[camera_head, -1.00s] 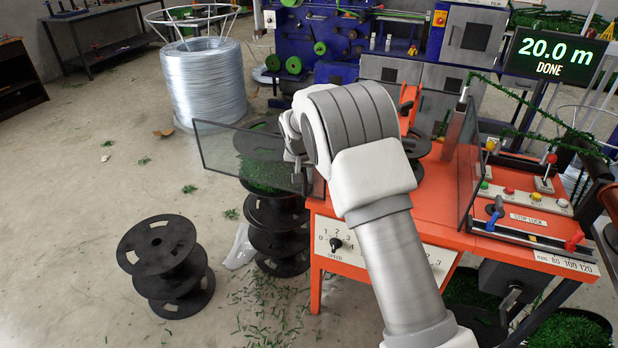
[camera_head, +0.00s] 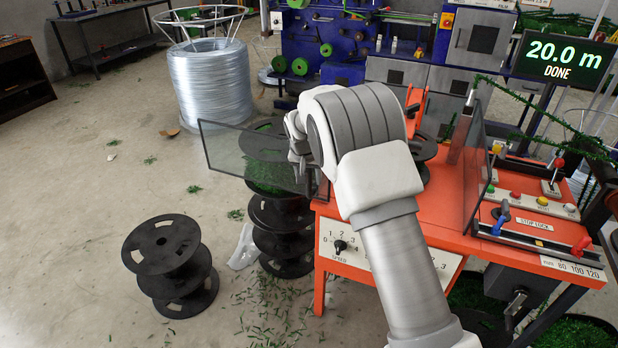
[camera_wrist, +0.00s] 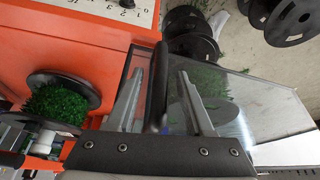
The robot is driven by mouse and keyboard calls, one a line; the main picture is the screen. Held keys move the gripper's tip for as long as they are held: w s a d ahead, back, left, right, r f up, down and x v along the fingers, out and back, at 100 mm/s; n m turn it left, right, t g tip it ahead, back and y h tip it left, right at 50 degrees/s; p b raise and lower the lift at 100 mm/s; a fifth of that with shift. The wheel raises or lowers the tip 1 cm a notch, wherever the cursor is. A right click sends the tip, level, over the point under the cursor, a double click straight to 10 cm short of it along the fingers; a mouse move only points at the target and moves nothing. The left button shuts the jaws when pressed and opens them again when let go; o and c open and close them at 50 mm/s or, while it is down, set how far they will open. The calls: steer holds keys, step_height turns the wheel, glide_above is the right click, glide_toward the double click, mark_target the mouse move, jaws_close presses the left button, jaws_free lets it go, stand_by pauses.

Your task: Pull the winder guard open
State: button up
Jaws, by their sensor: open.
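The winder guard (camera_head: 235,152) is a clear, dark-edged panel. In the head view it stands swung out to the left of the orange winder table (camera_head: 338,207), in front of a spool holding green garland. In the wrist view the clear panel (camera_wrist: 250,100) runs right from a black upright bar (camera_wrist: 157,85). My gripper (camera_wrist: 163,105) is open, with one finger on each side of this bar; I cannot tell whether either finger touches it. In the head view my gripper (camera_head: 299,160) is at the panel's right part, its fingers mostly hidden by my wrist.
A second clear panel (camera_head: 476,170) stands on the table to the right of my arm. Black spools (camera_head: 165,262) stand on the floor at left, with more stacked beside the table. A wound green spool (camera_wrist: 62,105) shows in the wrist view.

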steer(key=v, duration=1.7)
steer(key=shift+p, duration=0.4)
steer(key=s+d+r+p, duration=0.1)
steer(key=s+d+r, duration=0.5)
steer(key=s+d, duration=0.15)
steer(key=s+d+r, duration=0.5)
steer(key=s+d, duration=0.2)
steer(key=s, duration=0.2)
steer(key=s+d+f, duration=0.1)
steer(key=s+d, duration=0.1)
steer(key=s, duration=0.7)
steer(key=s+d+f+n+t+p, duration=0.1)
steer(key=s+d, duration=0.2)
steer(key=s, duration=0.6)
steer(key=shift+s+d+f+p, duration=0.25)
steer(key=shift+s+d+p, duration=0.05)
steer(key=shift+s, duration=0.05)
